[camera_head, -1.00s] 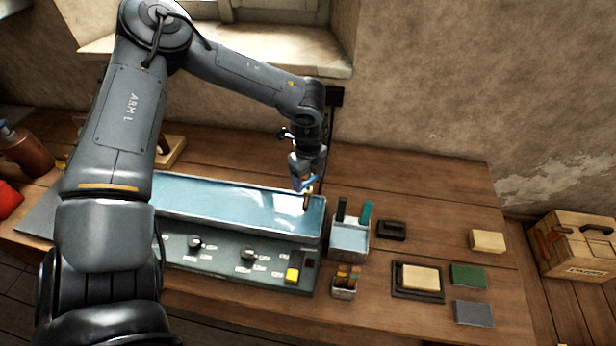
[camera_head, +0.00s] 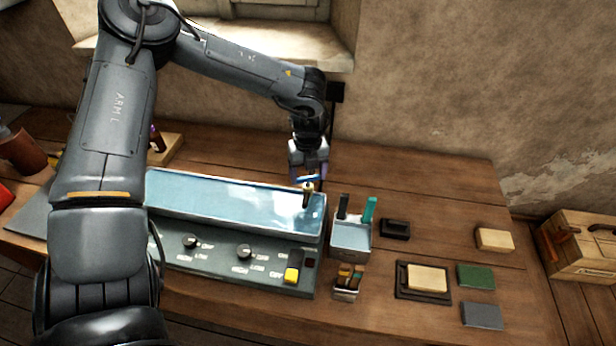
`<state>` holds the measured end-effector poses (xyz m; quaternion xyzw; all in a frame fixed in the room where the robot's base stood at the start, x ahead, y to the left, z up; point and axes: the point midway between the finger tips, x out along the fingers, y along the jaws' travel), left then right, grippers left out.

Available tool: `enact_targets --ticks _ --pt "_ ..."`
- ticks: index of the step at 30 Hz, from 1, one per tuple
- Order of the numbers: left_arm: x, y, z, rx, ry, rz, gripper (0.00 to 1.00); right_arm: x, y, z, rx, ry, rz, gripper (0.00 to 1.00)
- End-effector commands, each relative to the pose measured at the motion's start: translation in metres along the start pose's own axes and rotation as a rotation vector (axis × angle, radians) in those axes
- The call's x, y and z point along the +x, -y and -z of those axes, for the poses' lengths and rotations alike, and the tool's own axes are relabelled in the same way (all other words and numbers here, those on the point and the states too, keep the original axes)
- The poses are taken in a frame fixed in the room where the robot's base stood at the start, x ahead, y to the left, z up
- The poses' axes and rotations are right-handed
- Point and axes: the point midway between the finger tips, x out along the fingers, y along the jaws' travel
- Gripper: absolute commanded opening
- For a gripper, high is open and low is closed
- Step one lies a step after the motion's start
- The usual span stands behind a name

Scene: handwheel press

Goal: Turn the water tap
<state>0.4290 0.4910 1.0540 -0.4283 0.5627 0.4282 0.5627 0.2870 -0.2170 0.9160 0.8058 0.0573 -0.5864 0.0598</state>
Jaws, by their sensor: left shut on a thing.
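The water tap (camera_head: 308,190) stands at the right end of a long blue-grey water trough (camera_head: 200,204). Its brass spout shows, with a blue handle piece just above it. My left gripper (camera_head: 308,174) comes down from above, right at the tap's blue handle, and is shut on it. The fingers hide part of the handle and the tap's upper body. My right gripper is not in view.
To the right are a metal tool holder (camera_head: 350,238), a small brush cup (camera_head: 347,286), a dark block (camera_head: 395,229) and sharpening stones (camera_head: 428,278). A wooden toolbox (camera_head: 582,246) stands far right.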

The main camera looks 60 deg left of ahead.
Motion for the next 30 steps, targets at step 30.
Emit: enact_targets --ticks 30 --pt "0.000 0.000 0.000 0.435 0.000 0.000 0.44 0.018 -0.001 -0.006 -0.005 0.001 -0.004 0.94"
